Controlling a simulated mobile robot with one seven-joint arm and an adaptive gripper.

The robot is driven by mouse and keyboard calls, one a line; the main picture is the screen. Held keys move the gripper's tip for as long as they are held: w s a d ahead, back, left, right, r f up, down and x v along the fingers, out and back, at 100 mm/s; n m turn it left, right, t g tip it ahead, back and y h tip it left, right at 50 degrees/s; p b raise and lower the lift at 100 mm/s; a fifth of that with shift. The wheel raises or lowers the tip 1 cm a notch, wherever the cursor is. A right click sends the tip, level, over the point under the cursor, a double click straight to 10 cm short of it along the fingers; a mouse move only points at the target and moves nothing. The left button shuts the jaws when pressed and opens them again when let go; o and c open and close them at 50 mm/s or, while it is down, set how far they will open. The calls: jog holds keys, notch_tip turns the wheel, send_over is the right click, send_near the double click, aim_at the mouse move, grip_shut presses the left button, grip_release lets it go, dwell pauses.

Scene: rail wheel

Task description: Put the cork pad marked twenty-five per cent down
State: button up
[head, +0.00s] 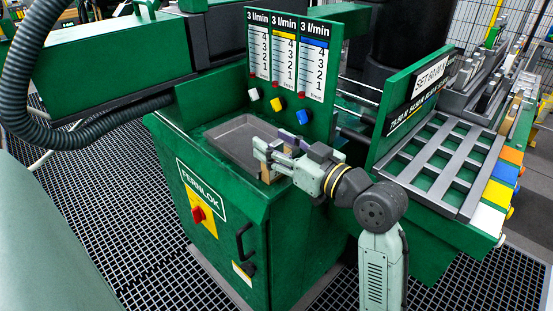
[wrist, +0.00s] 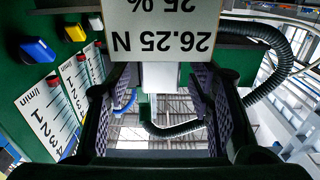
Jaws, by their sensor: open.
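My gripper (head: 276,155) is open above the right end of a shallow grey tray (head: 228,134) on the green cabinet. A tan, cork-coloured block (head: 268,173) shows just under and between the fingers. In the wrist view, a pale grey plate (wrist: 165,28) marked "26.25 N" and "25 %" appears upside down, just beyond the fingertips. The two dark fingers with purple ribbed pads stand apart on either side of the gap below it. I cannot tell whether the block touches a finger; its underside is hidden.
Three flow gauges (head: 285,58) with white, yellow and blue knobs stand behind the tray. A slotted grey rack (head: 440,160) with colored tabs lies to the right, below a "SET 60.00 N" sign (head: 430,76). The left part of the tray is clear.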

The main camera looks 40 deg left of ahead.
jog(key=shift+c, duration=0.4)
grip_shut()
